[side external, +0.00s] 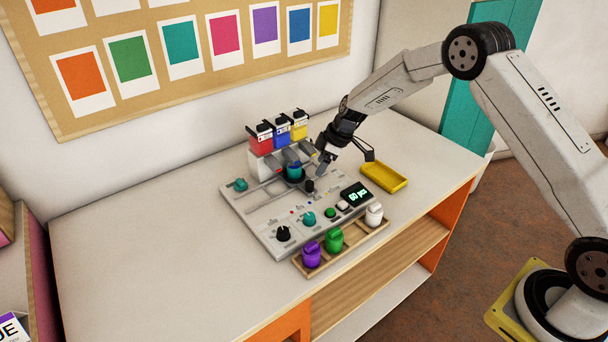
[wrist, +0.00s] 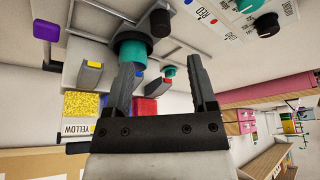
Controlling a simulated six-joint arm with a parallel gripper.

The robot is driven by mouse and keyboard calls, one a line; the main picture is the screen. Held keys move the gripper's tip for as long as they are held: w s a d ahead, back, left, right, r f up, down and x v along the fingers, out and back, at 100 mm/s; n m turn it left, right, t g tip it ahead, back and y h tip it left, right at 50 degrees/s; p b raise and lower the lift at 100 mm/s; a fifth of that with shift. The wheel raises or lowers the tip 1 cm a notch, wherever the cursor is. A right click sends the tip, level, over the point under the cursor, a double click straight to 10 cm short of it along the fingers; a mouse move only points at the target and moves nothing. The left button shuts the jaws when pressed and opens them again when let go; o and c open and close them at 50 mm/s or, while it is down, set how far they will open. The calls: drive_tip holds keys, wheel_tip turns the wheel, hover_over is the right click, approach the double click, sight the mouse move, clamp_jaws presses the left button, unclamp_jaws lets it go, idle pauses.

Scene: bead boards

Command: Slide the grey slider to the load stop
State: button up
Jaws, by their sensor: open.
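The grey bead board (side external: 262,226) lies on the table with pale rails (wrist: 190,42) along its back part. A teal cup (side external: 294,173) with a dark rim stands at the rails below the dispensers; it also shows in the wrist view (wrist: 134,50). A dark knob (side external: 309,186) stands just in front of the cup, also in the wrist view (wrist: 159,20). The grey slider seems to be the carriage at the cup and knob, but its outline is unclear. I cannot make out the load stop. My gripper (side external: 322,169) is open and empty, above and right of the cup.
Red (side external: 261,144), blue (side external: 281,134) and yellow (side external: 299,130) dispensers with grey chutes stand behind the rails. A yellow tray (side external: 384,178) lies right of the board. Purple (side external: 311,256), green (side external: 334,241) and white (side external: 374,215) jars stand in front. The table's left side is clear.

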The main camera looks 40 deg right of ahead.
sight(310, 182)
drive_tip(key=shift+f, duration=0.1)
drive_tip(key=shift+x, duration=3.8)
clamp_jaws()
